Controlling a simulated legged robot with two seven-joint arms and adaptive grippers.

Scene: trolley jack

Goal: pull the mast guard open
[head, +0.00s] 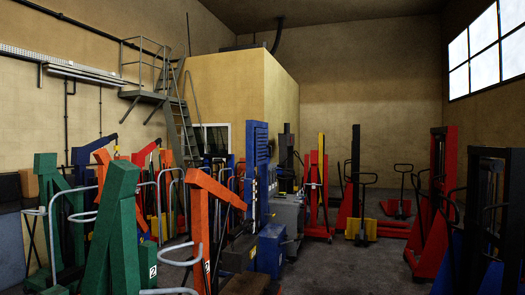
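Neither of my grippers shows in the head view. Several lift trucks with upright masts stand in the hall, and I cannot tell which one carries the mast guard. A tall blue mast (257,170) stands near the middle, above a blue box-like base (271,248). A black mast (488,185) stands at the right edge, with blue parts low in front of it. A red mast (442,165) stands behind it. A guard panel cannot be made out clearly on any of these masts.
Green (112,230) and orange (197,220) hoists crowd the near left. A red pallet truck (397,207) and a yellow-fronted truck (361,229) stand farther back. Bare grey floor (360,265) lies between the middle and right machines. Metal stairs (183,125) rise at the back left.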

